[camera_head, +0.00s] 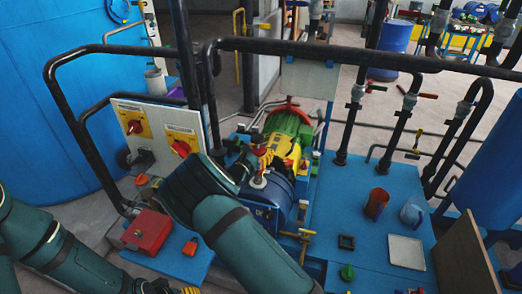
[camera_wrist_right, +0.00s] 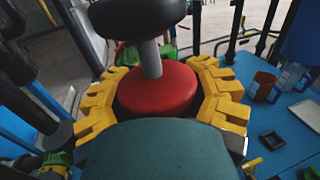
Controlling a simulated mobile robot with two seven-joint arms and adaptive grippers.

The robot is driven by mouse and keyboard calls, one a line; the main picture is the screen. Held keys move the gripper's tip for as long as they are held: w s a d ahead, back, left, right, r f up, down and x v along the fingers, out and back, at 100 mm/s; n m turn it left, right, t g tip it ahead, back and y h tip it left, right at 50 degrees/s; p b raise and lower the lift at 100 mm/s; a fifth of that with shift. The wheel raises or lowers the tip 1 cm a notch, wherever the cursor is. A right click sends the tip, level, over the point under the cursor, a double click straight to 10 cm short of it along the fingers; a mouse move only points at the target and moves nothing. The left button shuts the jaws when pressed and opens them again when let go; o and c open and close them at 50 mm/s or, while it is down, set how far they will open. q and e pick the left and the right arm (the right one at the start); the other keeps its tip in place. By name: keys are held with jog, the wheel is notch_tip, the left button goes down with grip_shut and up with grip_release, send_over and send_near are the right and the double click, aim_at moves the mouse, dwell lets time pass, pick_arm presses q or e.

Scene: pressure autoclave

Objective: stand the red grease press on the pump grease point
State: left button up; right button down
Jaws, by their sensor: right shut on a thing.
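The red grease press (camera_wrist_right: 158,92) is a red round body with a grey stem and black knob. My right gripper (camera_wrist_right: 160,95) has its yellow fingers closed around its sides. In the head view the right gripper (camera_head: 262,160) is over the blue pump (camera_head: 285,193), in front of the yellow and green motor (camera_head: 288,130). The underside of the press is hidden, so I cannot tell whether it touches anything. I cannot make out the pump grease point for certain. My left arm comes in low at the left; its gripper (camera_head: 188,290) is mostly cut off at the bottom edge.
Black pipe rails (camera_head: 330,52) cross above the pump. A switch panel (camera_head: 155,138) and a red box (camera_head: 147,232) stand left. On the blue bench (camera_head: 335,205) at right are an orange cup (camera_head: 376,203), a clear mug (camera_head: 411,214), a black tray (camera_head: 346,242) and a pale tray (camera_head: 405,251).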

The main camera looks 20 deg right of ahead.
jog(key=shift+f+b, duration=0.7)
jog(key=shift+f, duration=0.3)
jog(key=shift+c, duration=0.7)
grip_release()
jog(key=shift+s+a, duration=0.1)
jog(key=v, duration=1.1)
jog(key=shift+s+a, duration=0.25)
jog(key=shift+a, duration=0.05)
